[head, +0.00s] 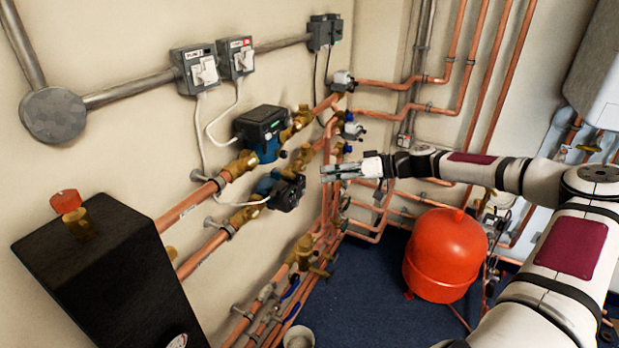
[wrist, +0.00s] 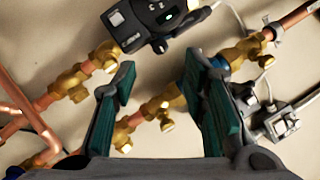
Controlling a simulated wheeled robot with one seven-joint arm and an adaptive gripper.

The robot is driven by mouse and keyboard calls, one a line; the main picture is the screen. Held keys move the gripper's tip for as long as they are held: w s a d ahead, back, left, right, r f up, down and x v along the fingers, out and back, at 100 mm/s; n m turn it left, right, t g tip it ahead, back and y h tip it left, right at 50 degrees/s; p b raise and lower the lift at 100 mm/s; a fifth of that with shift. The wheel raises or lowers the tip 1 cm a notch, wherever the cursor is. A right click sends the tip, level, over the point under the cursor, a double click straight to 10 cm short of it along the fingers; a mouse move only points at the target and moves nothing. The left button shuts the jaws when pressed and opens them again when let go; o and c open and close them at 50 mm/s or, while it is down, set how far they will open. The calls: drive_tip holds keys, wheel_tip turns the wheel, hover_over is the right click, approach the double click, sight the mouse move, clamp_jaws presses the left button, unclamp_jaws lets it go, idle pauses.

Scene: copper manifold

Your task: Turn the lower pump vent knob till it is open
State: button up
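The lower pump (head: 283,188), black and blue, sits on the lower wall pipe in the head view. Its vent knob cannot be clearly picked out there. My gripper (head: 323,172) is in free air to the right of this pump. In the wrist view my gripper (wrist: 160,62) is open, with teal pads apart and nothing held. Brass fittings (wrist: 158,106) with a small brass knob (wrist: 167,124) appear between the fingers, beyond them. The right finger covers part of the line, where a bit of blue (wrist: 220,63) shows. I cannot tell whether the vent is open.
The upper pump (head: 260,132) sits just above the lower one. Copper pipes (head: 328,190) run close behind my gripper. A red tank (head: 444,254) stands on the blue floor. A black box (head: 105,275) is at the front left.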

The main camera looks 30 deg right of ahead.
sight(301, 179)
drive_tip(key=x, duration=0.7)
drive_tip(key=shift+w+a+f+p, duration=0.1)
drive_tip(key=shift+w+f+p, duration=0.05)
drive_tip(key=shift+p, duration=0.15)
clamp_jaws()
